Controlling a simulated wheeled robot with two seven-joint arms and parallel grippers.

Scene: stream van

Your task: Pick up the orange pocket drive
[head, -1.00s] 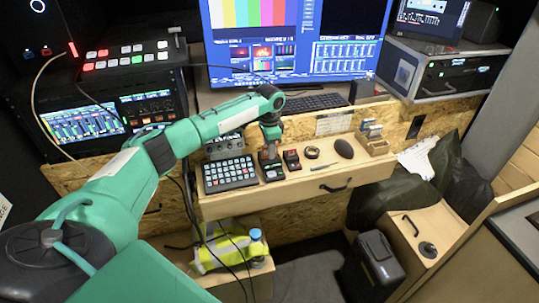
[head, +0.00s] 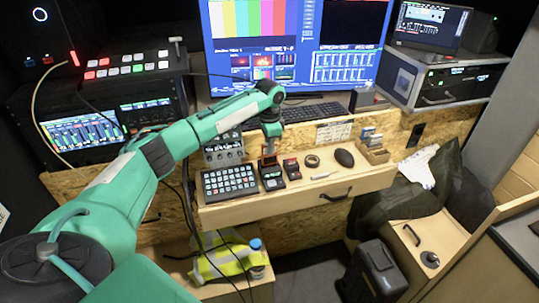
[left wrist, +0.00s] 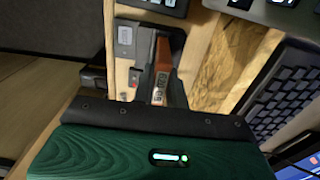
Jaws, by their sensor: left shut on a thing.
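The orange pocket drive (head: 268,161) is a small orange block held just above the desk's front ledge. My left gripper (head: 270,150) points down and is shut on it. In the left wrist view the orange drive (left wrist: 162,52) stands between the dark fingers, with a pale printed label near its lower end. Below it in the head view is a black device (head: 272,182) with a small lit display; the drive appears raised clear of it. The fingertips are small and partly hidden in the head view. My right gripper is not in view.
A black keypad (head: 229,180) lies left of the drive. A small red-marked device (head: 291,169), a tape roll (head: 312,161) and a dark mouse (head: 344,158) lie to the right. A keyboard (head: 311,112) and large monitor (head: 293,45) stand behind. A yellow-green bundle (head: 225,262) lies below.

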